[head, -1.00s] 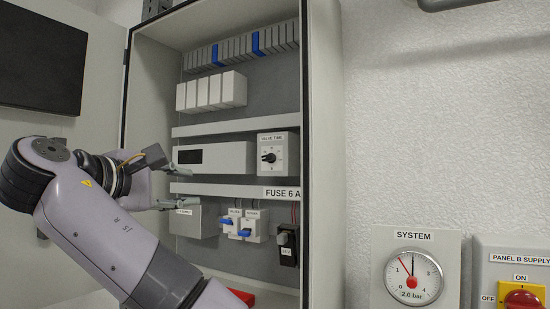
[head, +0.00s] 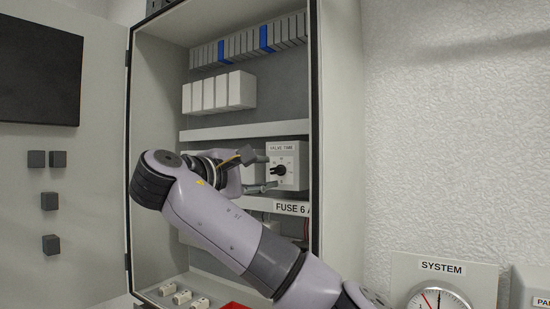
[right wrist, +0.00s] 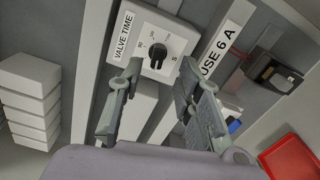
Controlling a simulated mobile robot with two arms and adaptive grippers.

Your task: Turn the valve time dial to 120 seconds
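The valve time dial is a black knob (head: 279,170) on a white box (head: 287,153) labelled VALVE TIME, inside the open cabinet. The knob also shows in the right wrist view (right wrist: 158,55), with small scale marks around it that are too small to read surely. My right gripper (head: 254,172) is open and empty, just left of the dial in the head view. In the right wrist view its two fingers (right wrist: 160,72) are spread to either side of the knob's line, with the knob apparently just beyond the tips. My left gripper is not in view.
A FUSE 6 A label strip (head: 291,207) runs below the dial box. White modules (head: 218,92) sit above left. The cabinet's right wall (head: 335,130) stands close to the dial. A SYSTEM gauge (head: 440,303) is at lower right, a red tray (right wrist: 292,157) below.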

